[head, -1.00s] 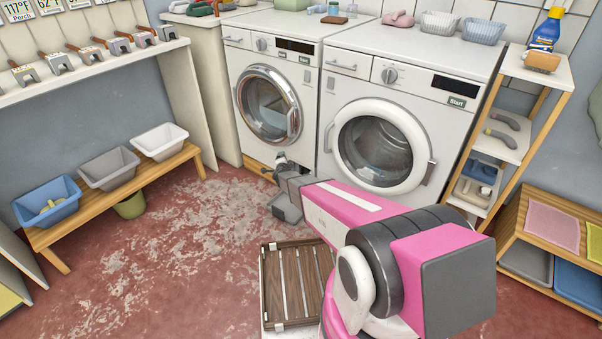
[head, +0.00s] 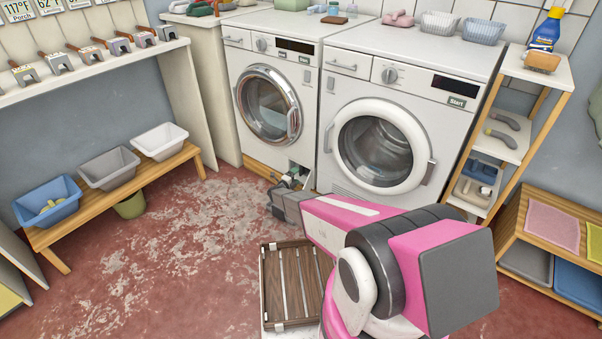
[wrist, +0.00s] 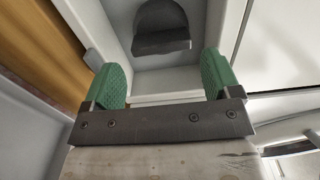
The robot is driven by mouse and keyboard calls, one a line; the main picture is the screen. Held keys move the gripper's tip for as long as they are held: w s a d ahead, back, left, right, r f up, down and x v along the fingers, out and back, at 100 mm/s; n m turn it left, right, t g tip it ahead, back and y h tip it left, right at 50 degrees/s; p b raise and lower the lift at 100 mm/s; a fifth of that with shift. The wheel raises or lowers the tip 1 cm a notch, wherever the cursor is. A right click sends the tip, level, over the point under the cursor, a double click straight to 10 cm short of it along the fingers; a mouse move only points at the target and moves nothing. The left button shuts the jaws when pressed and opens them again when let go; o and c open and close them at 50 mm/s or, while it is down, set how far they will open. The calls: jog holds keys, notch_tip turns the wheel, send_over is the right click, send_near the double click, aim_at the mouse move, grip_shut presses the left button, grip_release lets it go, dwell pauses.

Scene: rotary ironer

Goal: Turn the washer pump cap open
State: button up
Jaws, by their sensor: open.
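The pump cap (wrist: 162,28) is a dark grey round piece with a raised grip, set in a white recess (wrist: 190,78) in the wrist view. The recess (head: 300,172) also shows low at the right front corner of the left washer (head: 265,105) in the head view. My gripper (head: 290,180) is at this corner. In the wrist view its two green fingertips (wrist: 160,78) are apart, with nothing between them. The cap lies ahead of them, apart from both; its top edge reaches the picture's edge.
The right washer (head: 385,125) stands close beside the left one. A wooden slatted crate (head: 268,285) sits on the near side of my arm. A bench (head: 110,190) with tubs is at left, and a wooden shelf (head: 508,155) at right.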

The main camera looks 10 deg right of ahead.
aim_at(300, 172)
jog(key=shift+x, duration=2.8)
jog(key=c, duration=0.6)
